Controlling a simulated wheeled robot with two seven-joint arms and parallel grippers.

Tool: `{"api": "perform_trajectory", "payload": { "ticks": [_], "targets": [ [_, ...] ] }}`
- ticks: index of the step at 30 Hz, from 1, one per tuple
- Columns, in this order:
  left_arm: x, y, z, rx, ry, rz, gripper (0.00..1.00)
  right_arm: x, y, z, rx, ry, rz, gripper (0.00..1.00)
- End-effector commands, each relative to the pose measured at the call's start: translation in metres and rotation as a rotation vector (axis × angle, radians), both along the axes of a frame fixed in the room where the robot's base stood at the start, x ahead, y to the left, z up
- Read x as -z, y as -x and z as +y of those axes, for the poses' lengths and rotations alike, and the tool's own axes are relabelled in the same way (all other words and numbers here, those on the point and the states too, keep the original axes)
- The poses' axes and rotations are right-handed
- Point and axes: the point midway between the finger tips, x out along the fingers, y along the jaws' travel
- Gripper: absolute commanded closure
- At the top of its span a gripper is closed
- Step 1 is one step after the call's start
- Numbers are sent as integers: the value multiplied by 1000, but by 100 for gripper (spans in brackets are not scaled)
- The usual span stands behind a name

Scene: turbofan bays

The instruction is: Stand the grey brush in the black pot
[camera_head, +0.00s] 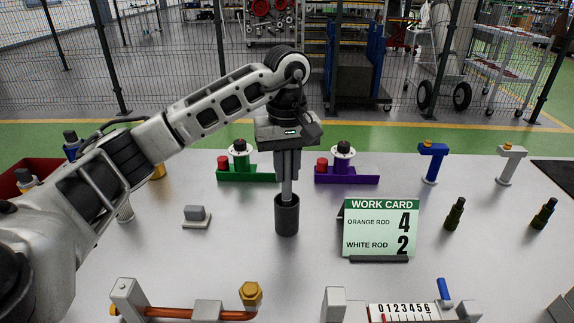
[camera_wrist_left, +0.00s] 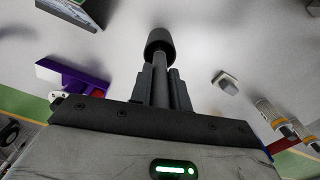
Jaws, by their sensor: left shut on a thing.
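The black pot (camera_head: 287,216) stands upright on the table near the middle of the head view. My left gripper (camera_head: 287,172) is right above it, pointing down, and is shut on the grey brush (camera_head: 287,189). The brush is upright and its lower end is at the pot's mouth; the pot's wall hides whatever part is inside. The left wrist view shows the brush shaft (camera_wrist_left: 160,78) between the fingers, running to the dark pot (camera_wrist_left: 160,42). I cannot tell how deep it sits. My right gripper is not in view.
A work card (camera_head: 381,228) stands right of the pot. A grey block on a plate (camera_head: 196,215) is to the left. Green (camera_head: 245,174) and purple (camera_head: 346,178) holders stand behind. A copper pipe assembly (camera_head: 185,312) and a number gauge (camera_head: 402,311) are in front.

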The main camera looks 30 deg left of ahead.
Motion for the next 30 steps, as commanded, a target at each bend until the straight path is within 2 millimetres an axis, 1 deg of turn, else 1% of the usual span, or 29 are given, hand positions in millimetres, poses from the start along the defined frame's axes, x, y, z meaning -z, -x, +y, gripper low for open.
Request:
{"api": "perform_trajectory", "payload": {
  "ticks": [10,11,12,13,23,26,29,30],
  "targets": [
    [1,0,0,0,0,0,100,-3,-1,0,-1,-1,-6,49],
    [1,0,0,0,0,0,74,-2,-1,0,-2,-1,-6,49],
    [1,0,0,0,0,0,63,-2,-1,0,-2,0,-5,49],
    [1,0,0,0,0,0,57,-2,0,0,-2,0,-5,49],
    [-1,0,0,0,0,-1,57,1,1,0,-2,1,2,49],
    [-11,-1,0,0,1,-4,57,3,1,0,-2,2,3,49],
    [-29,-1,0,0,1,-6,57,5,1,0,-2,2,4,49],
    [-41,-1,1,-1,-1,-8,57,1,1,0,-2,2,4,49]
  ]
}}
